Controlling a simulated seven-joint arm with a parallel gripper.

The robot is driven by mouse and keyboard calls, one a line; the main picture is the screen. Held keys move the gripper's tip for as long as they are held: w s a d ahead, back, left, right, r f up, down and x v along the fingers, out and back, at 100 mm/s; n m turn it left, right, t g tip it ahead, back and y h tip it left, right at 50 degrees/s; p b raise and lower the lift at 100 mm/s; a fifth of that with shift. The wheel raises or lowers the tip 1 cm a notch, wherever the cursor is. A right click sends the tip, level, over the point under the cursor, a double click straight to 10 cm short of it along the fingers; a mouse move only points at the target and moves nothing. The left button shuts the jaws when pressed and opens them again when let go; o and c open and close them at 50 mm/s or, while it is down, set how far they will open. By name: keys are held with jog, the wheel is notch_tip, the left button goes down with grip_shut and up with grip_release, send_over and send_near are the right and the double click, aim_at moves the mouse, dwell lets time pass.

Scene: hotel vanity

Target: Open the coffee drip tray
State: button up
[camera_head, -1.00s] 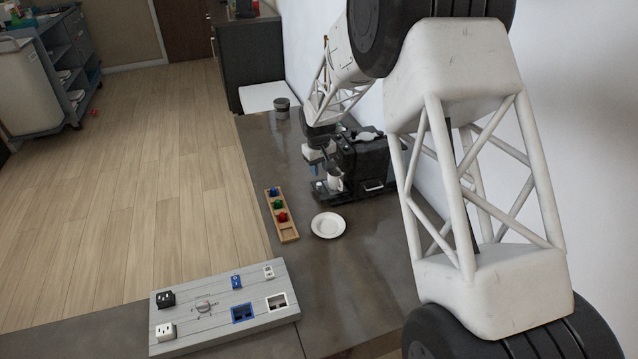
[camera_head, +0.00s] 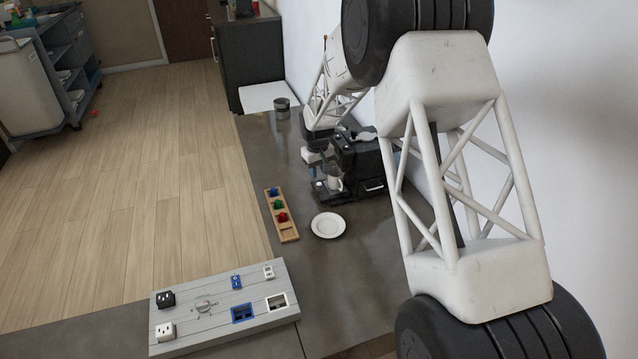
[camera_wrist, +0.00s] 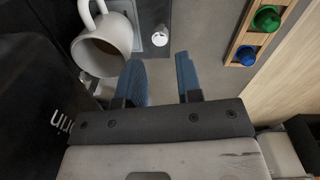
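The black coffee machine (camera_head: 368,163) stands against the wall on the counter. A white mug (camera_head: 335,184) sits at its front; in the wrist view the mug (camera_wrist: 101,46) shows brown inside. The drip tray's dark front part (camera_wrist: 154,14), bearing a round silver button (camera_wrist: 160,37), lies beside the mug. The tray's edges are partly hidden, so I cannot tell whether it is open. My gripper (camera_wrist: 158,60) has its two blue fingers apart with nothing between them. It is above the counter at the machine's front, close to the mug and the button.
A wooden holder (camera_head: 290,235) with coloured capsules and a white plate (camera_head: 328,225) lie in front of the machine. A grey board (camera_head: 188,327) with switches and sockets lies nearer. A dark canister (camera_head: 282,108) stands behind. The counter right of the plate is bare.

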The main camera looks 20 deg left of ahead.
aim_at(319, 184)
jog(key=shift+w+f, duration=0.1)
jog(key=shift+f, duration=2.8)
grip_shut()
